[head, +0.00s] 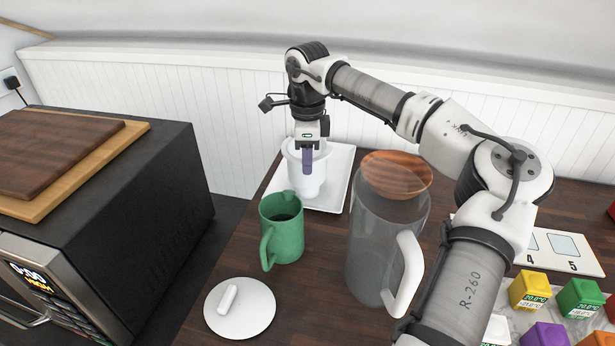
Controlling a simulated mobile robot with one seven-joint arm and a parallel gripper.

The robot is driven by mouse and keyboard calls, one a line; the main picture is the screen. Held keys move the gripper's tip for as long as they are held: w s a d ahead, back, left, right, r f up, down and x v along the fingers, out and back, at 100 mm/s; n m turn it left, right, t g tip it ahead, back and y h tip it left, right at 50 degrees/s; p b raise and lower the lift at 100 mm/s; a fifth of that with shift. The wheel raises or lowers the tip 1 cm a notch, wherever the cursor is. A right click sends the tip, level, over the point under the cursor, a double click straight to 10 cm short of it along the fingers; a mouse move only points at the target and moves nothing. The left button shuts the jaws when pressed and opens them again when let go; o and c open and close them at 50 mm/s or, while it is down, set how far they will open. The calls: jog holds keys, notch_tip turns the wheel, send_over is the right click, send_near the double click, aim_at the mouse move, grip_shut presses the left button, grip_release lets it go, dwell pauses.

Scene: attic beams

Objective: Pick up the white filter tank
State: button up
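The white filter tank (318,185) looks like the white, cup-like vessel standing upright on a square white tray (342,168) near the wall. My gripper (307,170) points down at the tank, its purple finger overlapping the tank's upper part in the head view. Only one finger shows clearly, so I cannot tell whether the fingers are apart or closed on the rim. My gripper covers part of the tank's rim.
A green mug (284,235) stands in front of the tank. A glass pitcher (375,250) with a wooden lid is at the right. A white lid (240,310) lies in front. A black microwave (130,210) is left; colored cubes (579,297) and a numbered card (560,250) are right.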

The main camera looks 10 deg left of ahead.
aim_at(307, 189)
notch_tip(307, 189, down, 4)
jog(key=shift+w+f+b, duration=0.1)
jog(key=shift+f+b, duration=0.05)
jog(key=shift+b, duration=1)
grip_shut()
jog(key=shift+r, duration=0.2)
